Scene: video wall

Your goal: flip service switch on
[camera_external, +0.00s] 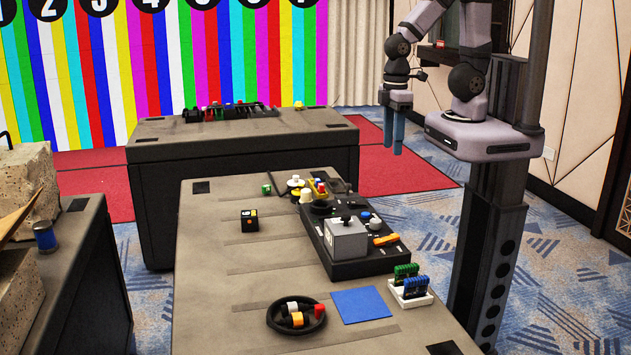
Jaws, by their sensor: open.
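A black control panel (352,268) lies along the right side of the near table. It carries a grey box (346,240) with a small dark toggle on top, a blue knob (365,217), a white knob (375,224) and an orange bar (386,240). No label is readable, so I cannot tell which part is the service switch or how it is set. My gripper (393,140) hangs with its blue fingers pointing down, beyond the panel to the upper right. It is open, empty and apart from everything.
A dark round dish (271,318) with small parts, a blue square (361,305) and a white rack (410,297) of green and blue boards sit at the near end. A black cube (249,220) stands left of the panel. The table's left part is mostly clear.

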